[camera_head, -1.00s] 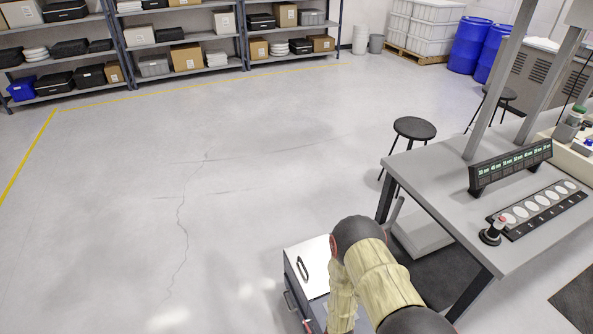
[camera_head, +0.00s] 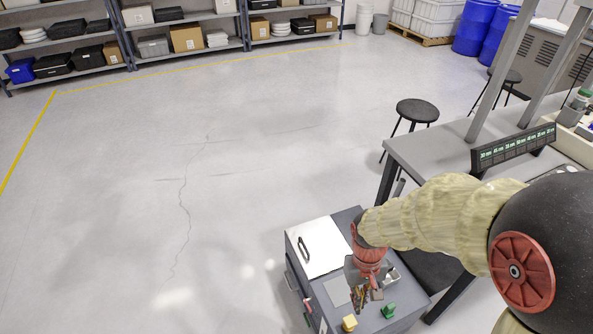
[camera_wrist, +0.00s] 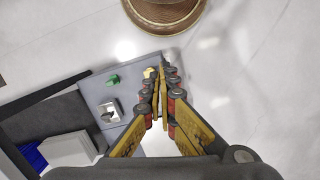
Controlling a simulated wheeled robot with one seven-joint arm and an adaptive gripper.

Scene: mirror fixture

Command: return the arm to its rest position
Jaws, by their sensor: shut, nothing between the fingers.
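My gripper (camera_head: 362,297) points down over the grey cabinet (camera_head: 408,304) in the head view. My pale, ribbed arm reaches to it from the right. In the wrist view the two fingers of my gripper (camera_wrist: 160,78) come together at the tips, with nothing seen between them. The fingertips appear above the cabinet's edge, near a small yellow piece (camera_wrist: 149,73). Their height over the cabinet top is hard to tell. My arm hides part of the workbench.
The cabinet top bears a white panel (camera_head: 322,262) with a black handle, a green piece (camera_head: 388,311) and a small metallic holder (camera_wrist: 108,110). The workbench (camera_head: 425,155) stands close on the right, with a black stool (camera_head: 417,110) behind it. Open floor lies left.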

